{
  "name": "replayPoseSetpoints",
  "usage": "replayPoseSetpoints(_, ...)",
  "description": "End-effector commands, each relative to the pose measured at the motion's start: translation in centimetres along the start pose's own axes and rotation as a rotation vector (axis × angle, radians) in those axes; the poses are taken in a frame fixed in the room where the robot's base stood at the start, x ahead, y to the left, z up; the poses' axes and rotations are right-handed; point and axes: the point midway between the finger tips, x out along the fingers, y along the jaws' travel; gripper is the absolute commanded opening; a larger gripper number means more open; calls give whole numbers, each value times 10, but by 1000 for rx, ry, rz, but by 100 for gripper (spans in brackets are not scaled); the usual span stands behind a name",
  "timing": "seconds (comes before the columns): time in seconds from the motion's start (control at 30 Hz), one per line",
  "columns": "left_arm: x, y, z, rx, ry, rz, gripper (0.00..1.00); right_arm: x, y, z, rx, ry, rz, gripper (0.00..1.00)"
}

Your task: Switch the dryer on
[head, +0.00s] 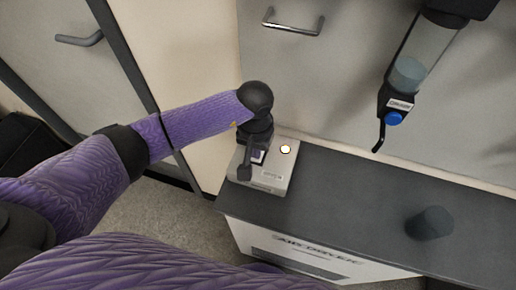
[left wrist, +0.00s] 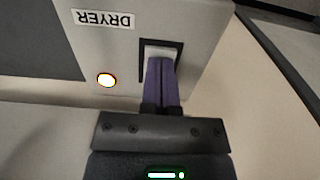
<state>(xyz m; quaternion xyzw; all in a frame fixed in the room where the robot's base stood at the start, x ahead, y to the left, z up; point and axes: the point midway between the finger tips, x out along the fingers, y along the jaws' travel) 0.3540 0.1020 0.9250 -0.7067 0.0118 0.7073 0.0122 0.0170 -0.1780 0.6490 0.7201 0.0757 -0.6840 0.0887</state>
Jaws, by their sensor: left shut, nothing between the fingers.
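The pale dryer switch box (head: 272,180) sits at the left end of the dark counter top in the head view. In the left wrist view its face (left wrist: 205,30) carries an upside-down DRYER label (left wrist: 103,19), a round lamp (left wrist: 106,80) and a white rocker switch (left wrist: 160,50) in a dark frame. The lamp glows pale yellow, and it also shows bright in the head view (head: 285,149). My left gripper (left wrist: 161,62) is shut and empty, with its purple fingertips at the rocker, seemingly touching it; they hide part of it. My right gripper is not in view.
The dark counter top (head: 340,200) is mostly clear, with a dark cylinder (head: 430,223) toward the right. A white front marked AIR DRYER (head: 315,255) is below. A clear-bowled filter unit (head: 408,75) with a blue knob hangs above the counter.

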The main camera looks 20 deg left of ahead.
Motion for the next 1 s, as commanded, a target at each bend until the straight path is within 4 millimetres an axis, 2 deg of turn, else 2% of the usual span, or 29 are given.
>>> replayPoseSetpoints(0.6,-68,0,0,1,2,0,0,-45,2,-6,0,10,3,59)
replayPoseSetpoints(1.0,-69,0,0,0,0,0,0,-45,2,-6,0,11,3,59)
